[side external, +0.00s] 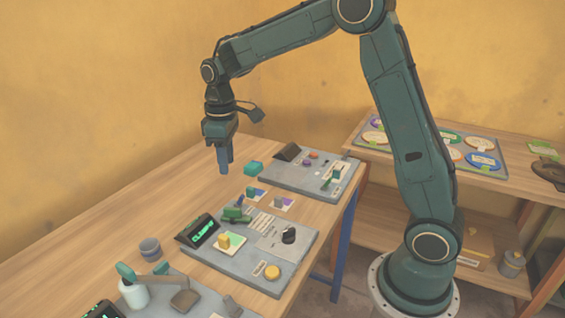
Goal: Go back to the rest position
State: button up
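My gripper (225,172) points straight down above the back part of the wooden table (130,205), left of the panels. Its blue fingers look close together, but I cannot tell from this angle whether they are open or shut. I see no object between or below the fingertips. The arm reaches up and over the table from its base on the right, with the elbow high.
A grey panel (283,245) with a green display (202,231), yellow-topped block (223,241) and black knob (289,235) lies below. A grey cup (150,248) stands left. A shelf (400,162) holds round plates.

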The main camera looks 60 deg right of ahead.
jog(key=s+a+r+m+t, duration=0.2)
jog(key=s+r+t, duration=0.1)
jog(key=s+r, duration=0.8)
jog(key=s+f+m+t, duration=0.1)
jog(key=s, duration=0.7)
jog(key=s+a+f+m+t, duration=0.1)
jog(key=s, duration=0.7)
jog(key=shift+s+a+f+m+t, duration=0.25)
jog(key=shift+s+f+m+t, duration=0.05)
